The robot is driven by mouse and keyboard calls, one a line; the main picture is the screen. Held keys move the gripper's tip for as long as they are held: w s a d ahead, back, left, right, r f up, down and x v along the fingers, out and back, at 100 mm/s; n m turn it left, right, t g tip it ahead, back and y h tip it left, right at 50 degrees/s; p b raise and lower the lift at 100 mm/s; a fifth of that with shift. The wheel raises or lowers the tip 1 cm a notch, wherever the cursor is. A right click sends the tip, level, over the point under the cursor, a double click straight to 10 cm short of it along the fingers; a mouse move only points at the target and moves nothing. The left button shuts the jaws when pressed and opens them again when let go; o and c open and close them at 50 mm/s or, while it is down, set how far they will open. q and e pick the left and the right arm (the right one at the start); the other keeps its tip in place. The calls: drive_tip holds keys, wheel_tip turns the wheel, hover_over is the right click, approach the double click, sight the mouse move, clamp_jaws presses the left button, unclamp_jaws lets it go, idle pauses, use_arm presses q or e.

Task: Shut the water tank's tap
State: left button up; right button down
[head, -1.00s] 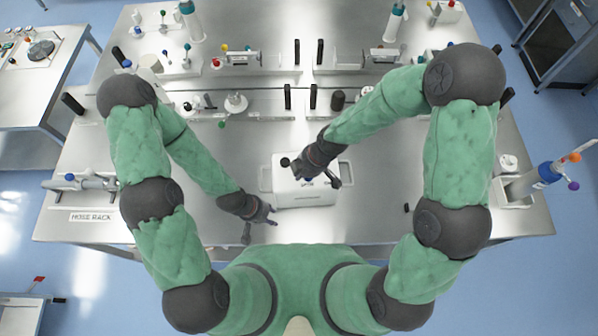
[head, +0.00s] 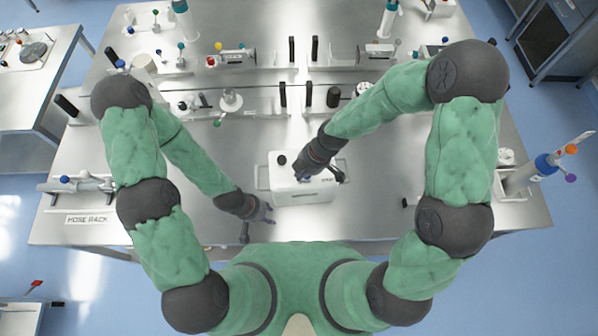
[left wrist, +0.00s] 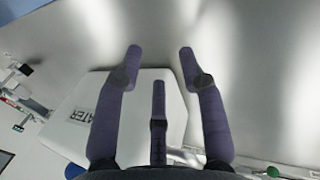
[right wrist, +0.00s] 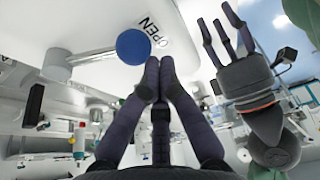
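The white water tank (head: 288,196) stands at the front middle of the table. In the right wrist view its tap is a metal lever (right wrist: 92,57) running from a round pivot to a blue knob (right wrist: 133,46). The knob is beside a printed "OPEN" label. My right gripper (right wrist: 160,63) has its fingertips together, just below and right of the knob, with nothing seen between them. In the head view, it is over the tank and covers the tap. My left gripper (left wrist: 160,51) is open and empty by the tank's left front side; part of the "WATER" label shows there.
Racks with knobs and valves (head: 235,104) line the back of the table. A hose rack (head: 75,184) is at the left and a tall bottle (head: 545,167) at the right. Bare tabletop (head: 385,190) lies right of the tank.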

use_arm(q)
drive_tip(key=shift+f+b, duration=1)
drive_tip(key=shift+f, duration=0.1)
use_arm(e)
drive_tip(key=shift+s+d+f+n+g, duration=0.1)
drive_tip(key=shift+s+d+n+g, duration=0.1)
drive_tip(key=shift+d+n, duration=0.25)
drive_tip(key=shift+s+d+f+n+g, duration=0.15)
drive_tip(key=shift+d+n+g, duration=0.1)
drive_tip(key=shift+n, duration=0.3)
use_arm(q)
drive_tip(key=shift+f+b, duration=0.5)
use_arm(e)
drive_tip(key=shift+s+d+r+n+g, duration=0.1)
drive_tip(key=shift+d+n+g, duration=0.05)
drive_tip(key=shift+d+n, duration=0.25)
drive_tip(key=shift+s+d+r+n+g, duration=0.1)
drive_tip(key=shift+d+n, duration=0.15)
drive_tip(key=shift+n, duration=0.25)
